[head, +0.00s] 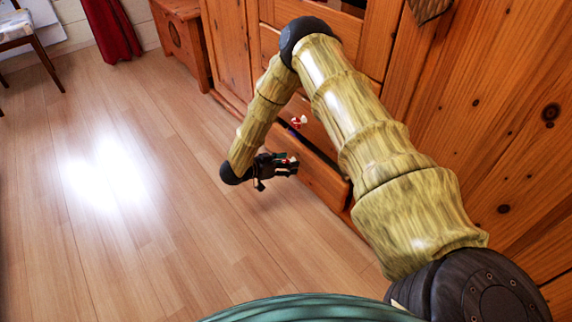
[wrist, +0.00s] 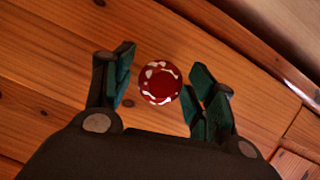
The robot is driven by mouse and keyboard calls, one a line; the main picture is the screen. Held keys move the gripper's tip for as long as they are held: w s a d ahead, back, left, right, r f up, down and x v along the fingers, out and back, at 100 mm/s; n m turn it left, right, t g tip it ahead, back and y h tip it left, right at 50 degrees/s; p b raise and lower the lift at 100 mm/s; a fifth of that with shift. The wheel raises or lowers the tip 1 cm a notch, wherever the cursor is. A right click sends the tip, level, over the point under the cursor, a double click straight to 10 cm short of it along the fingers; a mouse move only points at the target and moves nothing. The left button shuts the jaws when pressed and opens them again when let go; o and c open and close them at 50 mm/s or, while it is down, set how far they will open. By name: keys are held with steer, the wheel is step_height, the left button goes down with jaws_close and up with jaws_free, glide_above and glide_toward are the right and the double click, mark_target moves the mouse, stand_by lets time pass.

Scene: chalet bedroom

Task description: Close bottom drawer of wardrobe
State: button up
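The wardrobe (head: 233,45) is warm orange wood. Its bottom drawer (head: 325,184) stands pulled out, with a dark gap showing behind its front panel. The drawer front also fills much of the wrist view (wrist: 50,70). A round red knob with white marks (wrist: 160,83) is on that front. My gripper (head: 292,165) is in front of the drawer's left part. In the wrist view my gripper (wrist: 160,78) is open, its dark green fingers on either side of the knob with gaps showing. I cannot tell how far the fingertips are from the wood.
Another red-and-white knob (head: 298,122) sits on the drawer above. My arm hides part of the wardrobe. A wooden chest (head: 183,40), a red curtain (head: 108,30) and a chair (head: 30,40) are at the far left. The wooden floor (head: 130,230) is clear in front.

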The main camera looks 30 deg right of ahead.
mark_target(292, 159)
jaws_close()
steer(key=shift+w+d+r+p, duration=0.15)
steer(key=shift+d+p, duration=1.05)
steer(key=shift+d, duration=1.1)
steer(key=shift+o, duration=1.4)
jaws_free()
steer(key=shift+d, duration=0.1)
steer(key=shift+a, duration=0.65)
steer(key=v, duration=1)
steer(key=shift+a+r, duration=0.25)
steer(key=shift+a, duration=0.1)
